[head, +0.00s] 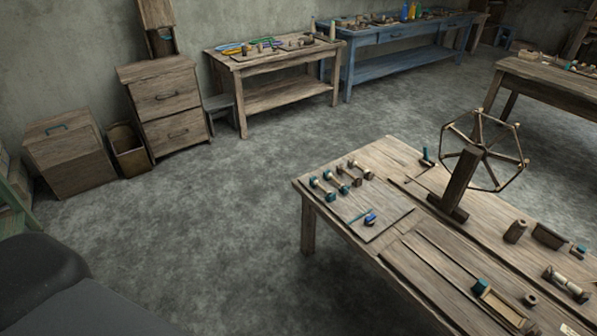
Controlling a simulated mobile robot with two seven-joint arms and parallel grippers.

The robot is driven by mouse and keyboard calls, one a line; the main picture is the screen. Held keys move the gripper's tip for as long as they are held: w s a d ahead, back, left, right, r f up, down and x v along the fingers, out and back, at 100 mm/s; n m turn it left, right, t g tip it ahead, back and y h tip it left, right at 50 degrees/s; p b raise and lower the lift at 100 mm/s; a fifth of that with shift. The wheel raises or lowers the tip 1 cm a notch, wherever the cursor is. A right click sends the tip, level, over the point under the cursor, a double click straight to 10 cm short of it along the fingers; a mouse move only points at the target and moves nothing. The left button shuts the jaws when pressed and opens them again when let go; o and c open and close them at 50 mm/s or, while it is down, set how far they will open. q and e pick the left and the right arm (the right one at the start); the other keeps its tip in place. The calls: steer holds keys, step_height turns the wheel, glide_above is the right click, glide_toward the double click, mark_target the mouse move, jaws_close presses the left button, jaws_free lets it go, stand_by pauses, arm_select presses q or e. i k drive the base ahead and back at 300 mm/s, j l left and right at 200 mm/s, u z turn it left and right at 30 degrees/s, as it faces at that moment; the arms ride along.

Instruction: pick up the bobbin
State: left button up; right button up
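Several small spool-shaped pieces that look like bobbins lie on the near wooden table (437,277). A pale-wound spool (567,285) lies at the table's right side. I cannot tell which one is the task's bobbin. Neither of my grippers is in view.
A spoked winding wheel (484,152) stands upright on the near table. A long wooden tray (455,279) lies along its front. A wooden bench (275,63), a blue bench (404,30) and drawer cabinets (165,100) line the wall. The floor (227,215) left of the near table is clear.

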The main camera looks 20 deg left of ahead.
mark_target(353, 177)
steer(key=u, duration=0.35)
steer(key=i+j+z, duration=0.15)
steer(key=i+j, duration=0.15)
steer(key=i+j+z, duration=0.15)
steer(key=i+j, duration=0.15)
steer(key=i+j+z, duration=0.15)
steer(key=i+j, duration=0.15)
steer(key=j, duration=0.15)
steer(key=i+j+z, duration=0.15)
steer(key=j, duration=0.25)
steer(key=i+j+z, duration=0.1)
steer(key=i+j, duration=0.2)
steer(key=j, duration=0.15)
steer(key=i+j+z, duration=0.1)
steer(key=i+j, duration=0.2)
steer(key=j, duration=0.15)
steer(key=i+j, duration=0.3)
steer(key=j, duration=0.15)
steer(key=l+z, duration=0.05)
